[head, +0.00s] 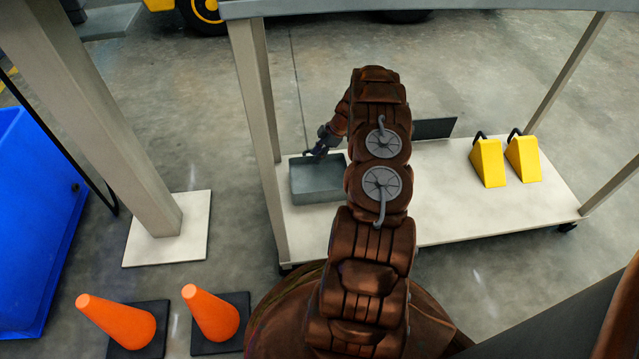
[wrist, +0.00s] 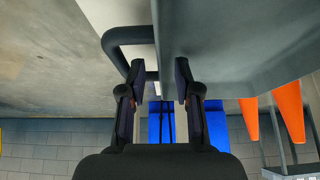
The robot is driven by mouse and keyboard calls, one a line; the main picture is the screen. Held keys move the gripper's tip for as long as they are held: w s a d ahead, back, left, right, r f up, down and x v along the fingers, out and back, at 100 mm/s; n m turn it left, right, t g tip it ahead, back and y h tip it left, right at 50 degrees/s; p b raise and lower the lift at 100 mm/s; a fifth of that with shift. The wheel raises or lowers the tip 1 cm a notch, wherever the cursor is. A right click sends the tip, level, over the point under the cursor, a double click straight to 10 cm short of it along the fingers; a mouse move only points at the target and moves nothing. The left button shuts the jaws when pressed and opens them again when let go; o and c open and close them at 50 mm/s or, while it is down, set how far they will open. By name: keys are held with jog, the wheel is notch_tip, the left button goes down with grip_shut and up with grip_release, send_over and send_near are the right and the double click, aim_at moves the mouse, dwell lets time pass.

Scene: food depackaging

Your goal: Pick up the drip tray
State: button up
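The drip tray (head: 316,182) is a shallow grey rectangular tray on the left end of the white cart shelf. My gripper (head: 319,150) is at its far edge in the head view, small and partly hidden by my arm. In the wrist view, my gripper (wrist: 160,80) is open, with its two dark fingers apart. The drip tray's grey wall (wrist: 220,40) fills the upper right, and a dark looped handle (wrist: 122,36) sticks out to the left of it. The fingers straddle the wall edge and part of the handle; I cannot tell whether they touch.
Two yellow wheel chocks (head: 488,163) stand on the right of the cart shelf (head: 450,215). A dark panel (head: 436,129) lies behind my arm. Cart posts (head: 257,110) frame the shelf. Two orange cones (head: 211,312) and a blue bin (head: 35,210) are at left.

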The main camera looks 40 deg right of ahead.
jog(key=shift+w+a+f, duration=0.15)
jog(key=shift+a+f, duration=0.1)
jog(key=shift+f, duration=0.25)
grip_shut()
dwell(0.3)
